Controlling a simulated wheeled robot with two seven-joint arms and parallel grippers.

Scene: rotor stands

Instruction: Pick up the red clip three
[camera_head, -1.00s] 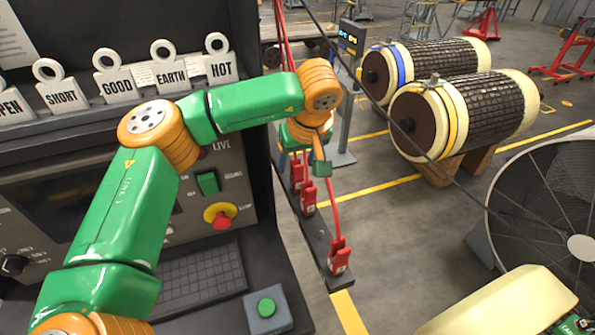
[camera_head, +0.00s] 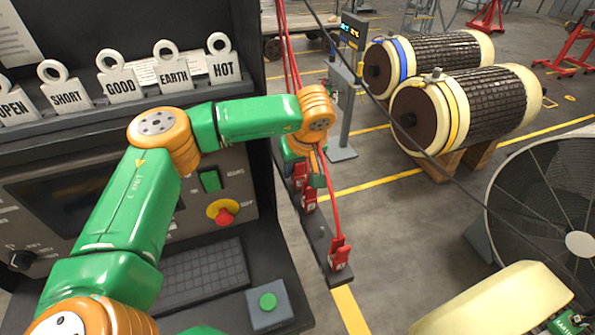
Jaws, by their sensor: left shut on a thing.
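Several red clips hang on red leads along a narrow dark bar beside the console. The nearest red clip (camera_head: 340,255) stands apart at the bar's near end. Two more, a middle clip (camera_head: 309,200) and a farther clip (camera_head: 299,174), sit close together higher up the bar. My left gripper (camera_head: 316,176) reaches over the console to these farther clips and is shut on a red clip. The wrist and fingers partly hide the hold, and I cannot read which clip number it is. My right gripper is not in view.
The console has labelled tags (camera_head: 122,82), a red knob (camera_head: 223,213) and a green button (camera_head: 268,301). Dark rotors with cream ends (camera_head: 465,110) rest on stands at right. A large fan (camera_head: 545,200) stands at far right. Floor beyond the bar is mostly clear.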

